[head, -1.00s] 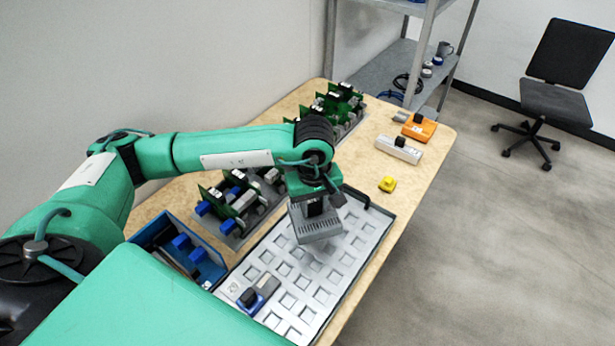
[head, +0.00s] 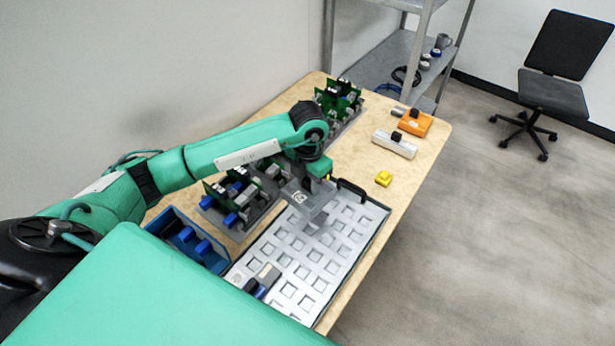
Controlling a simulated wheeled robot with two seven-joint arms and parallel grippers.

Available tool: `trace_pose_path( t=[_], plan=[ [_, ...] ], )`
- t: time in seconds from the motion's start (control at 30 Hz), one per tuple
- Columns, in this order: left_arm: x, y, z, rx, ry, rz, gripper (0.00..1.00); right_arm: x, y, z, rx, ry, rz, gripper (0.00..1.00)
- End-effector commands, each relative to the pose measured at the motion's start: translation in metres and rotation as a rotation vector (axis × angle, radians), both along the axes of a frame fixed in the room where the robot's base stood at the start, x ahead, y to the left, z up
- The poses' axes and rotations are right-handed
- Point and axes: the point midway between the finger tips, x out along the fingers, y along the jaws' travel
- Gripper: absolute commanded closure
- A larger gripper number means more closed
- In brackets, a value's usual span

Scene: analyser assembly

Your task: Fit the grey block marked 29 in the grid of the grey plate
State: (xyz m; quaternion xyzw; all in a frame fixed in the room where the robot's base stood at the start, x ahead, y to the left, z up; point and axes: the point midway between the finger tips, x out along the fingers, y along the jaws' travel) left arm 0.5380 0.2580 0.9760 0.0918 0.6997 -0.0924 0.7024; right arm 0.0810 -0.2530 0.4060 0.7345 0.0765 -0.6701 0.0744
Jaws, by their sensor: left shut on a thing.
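The grey plate (head: 346,258) lies on the table, its grid of square pockets facing up. My left gripper (head: 319,188) is shut on a grey block (head: 305,202), which is over the far left part of the plate. A small dark marking shows on the block's light face, too small to read for sure. I cannot tell whether the block touches the plate; the gripper and arm hide part of it. My right gripper is not in view.
A smaller grey piece (head: 268,273) with a blue part is at the plate's near end. A blue bin (head: 176,236) and green circuit boards (head: 222,190) stand left of the plate. Yellow (head: 383,178), white (head: 394,145) and orange (head: 415,123) pieces lie beyond it.

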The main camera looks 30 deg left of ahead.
Motion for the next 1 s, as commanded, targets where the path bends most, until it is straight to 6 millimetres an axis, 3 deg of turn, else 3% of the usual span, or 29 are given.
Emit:
trace_pose_path(
  t=[0.2, 1.0],
  plan=[
    [0.002, 0.003, -0.001, 0.000, 0.004, 0.122, 0.98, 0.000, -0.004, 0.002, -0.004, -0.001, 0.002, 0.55],
    [0.001, 0.003, -0.040, 0.000, 0.005, 0.122, 0.98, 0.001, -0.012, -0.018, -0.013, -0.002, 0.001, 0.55]
  ],
)
